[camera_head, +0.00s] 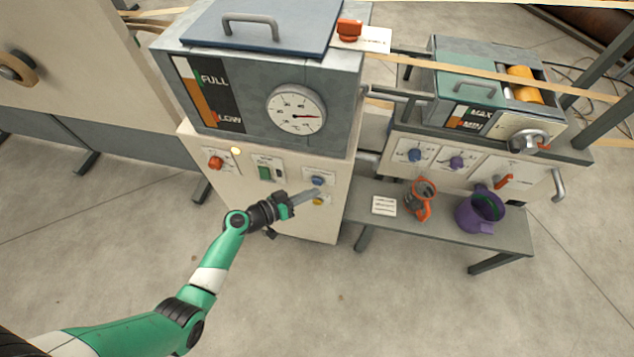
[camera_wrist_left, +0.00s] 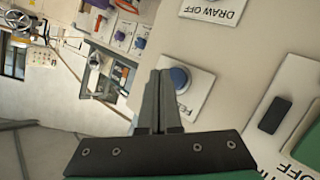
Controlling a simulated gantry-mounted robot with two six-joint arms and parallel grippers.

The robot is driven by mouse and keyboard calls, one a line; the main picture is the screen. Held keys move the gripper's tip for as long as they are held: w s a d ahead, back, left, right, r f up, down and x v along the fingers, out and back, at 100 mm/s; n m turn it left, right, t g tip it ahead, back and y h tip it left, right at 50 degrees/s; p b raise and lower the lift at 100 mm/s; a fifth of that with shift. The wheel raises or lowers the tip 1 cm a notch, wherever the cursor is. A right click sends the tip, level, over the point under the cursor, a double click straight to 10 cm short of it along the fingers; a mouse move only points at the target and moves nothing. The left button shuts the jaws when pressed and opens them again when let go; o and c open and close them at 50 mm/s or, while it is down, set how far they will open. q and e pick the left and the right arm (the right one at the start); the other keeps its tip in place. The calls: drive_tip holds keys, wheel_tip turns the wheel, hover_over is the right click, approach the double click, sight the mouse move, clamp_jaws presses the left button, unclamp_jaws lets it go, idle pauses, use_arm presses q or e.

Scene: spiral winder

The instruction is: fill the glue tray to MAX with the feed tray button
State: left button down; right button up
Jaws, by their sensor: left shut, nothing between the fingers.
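The blue feed button (camera_head: 317,180) is on the front of the cream cabinet, and it also shows on its plate, lettered "FE...", in the left wrist view (camera_wrist_left: 180,78). My left gripper (camera_head: 316,192) is shut and empty, its fingertips (camera_wrist_left: 160,74) close beside the blue button; I cannot tell whether they touch it. The glue tray (camera_head: 465,90) is on the right machine, with a green lid and an orange roller (camera_head: 523,84). Its MAX/MIN gauge (camera_head: 474,118) faces front; its level is too small to read. My right gripper is out of view.
The floor in front is clear.

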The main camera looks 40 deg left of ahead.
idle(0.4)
use_arm(q)
drive_tip(key=shift+w+a+b, duration=0.25)
drive_tip(key=shift+w+b, duration=0.1)
drive_tip(key=shift+w+a+b, duration=0.25)
drive_tip(key=shift+w+b, duration=0.1)
idle(0.7)
idle(2.9)
drive_tip(key=shift+s+d, duration=0.45)
drive_tip(key=shift+s, duration=0.25)
